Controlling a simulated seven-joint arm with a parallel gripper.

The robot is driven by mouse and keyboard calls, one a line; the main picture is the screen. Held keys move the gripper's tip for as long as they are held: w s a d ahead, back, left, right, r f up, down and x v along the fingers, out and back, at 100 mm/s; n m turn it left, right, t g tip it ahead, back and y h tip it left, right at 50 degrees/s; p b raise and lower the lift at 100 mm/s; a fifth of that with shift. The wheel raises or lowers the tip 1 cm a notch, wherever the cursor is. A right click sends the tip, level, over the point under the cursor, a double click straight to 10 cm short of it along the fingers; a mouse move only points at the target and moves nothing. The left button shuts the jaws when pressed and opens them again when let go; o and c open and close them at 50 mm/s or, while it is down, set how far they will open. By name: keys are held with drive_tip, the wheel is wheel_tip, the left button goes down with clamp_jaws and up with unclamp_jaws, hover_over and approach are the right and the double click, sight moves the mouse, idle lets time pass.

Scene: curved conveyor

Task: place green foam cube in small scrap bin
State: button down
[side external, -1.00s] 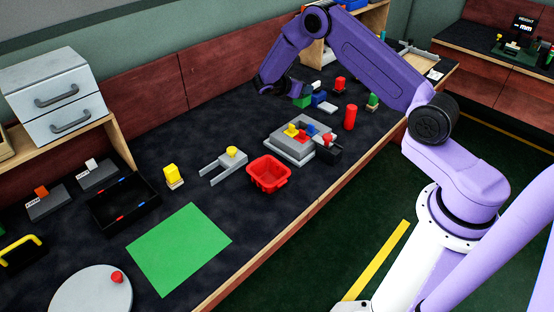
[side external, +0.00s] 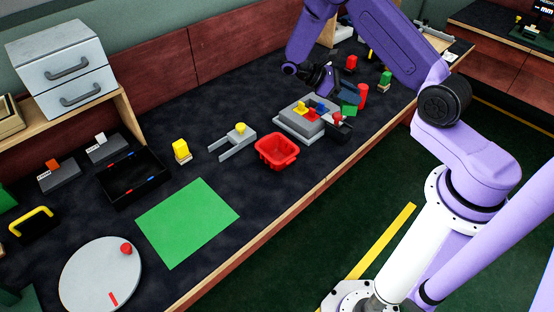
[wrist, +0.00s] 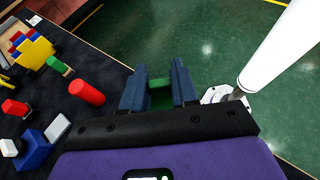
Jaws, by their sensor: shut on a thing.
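The green foam cube (side external: 348,110) is held at my gripper (side external: 341,101), above the right part of the dark table in the side view. In the wrist view, a strip of the green cube (wrist: 160,83) shows between the two blue-grey fingers of my gripper (wrist: 159,76). The rest of the cube is hidden there. A small red open bin (side external: 277,152), seemingly the scrap bin, stands on the table to the left of and nearer than my gripper. The bin is outside the wrist view.
A grey block fixture (side external: 300,122) with coloured pieces stands between bin and gripper. A red cylinder (side external: 362,95) stands right of the cube. A grey forked holder (side external: 232,143) is left of the bin; a green mat (side external: 187,222) lies nearer. Table near the bin's front is clear.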

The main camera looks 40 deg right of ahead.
drive_tip(key=s+a+r+m+y, duration=0.1)
drive_tip(key=s+a+m+y, duration=0.4)
drive_tip(key=a+m+y, duration=0.3)
drive_tip(key=s+a+r+m+y, duration=0.2)
drive_tip(key=s+a+m+y, duration=0.3)
drive_tip(key=a+m+y, duration=0.3)
drive_tip(key=w+a+r+m+t+y, duration=0.3)
drive_tip(key=w+a+m+t+y, duration=0.15)
drive_tip(key=m+t, duration=0.6)
hover_over(277, 160)
wheel_tip(277, 160, down, 15)
drive_tip(key=shift+w+f+m+y, duration=0.15)
drive_tip(key=shift+f+m+y, duration=0.1)
drive_tip(key=shift+f+y, duration=0.1)
drive_tip(key=shift+f, duration=1.3)
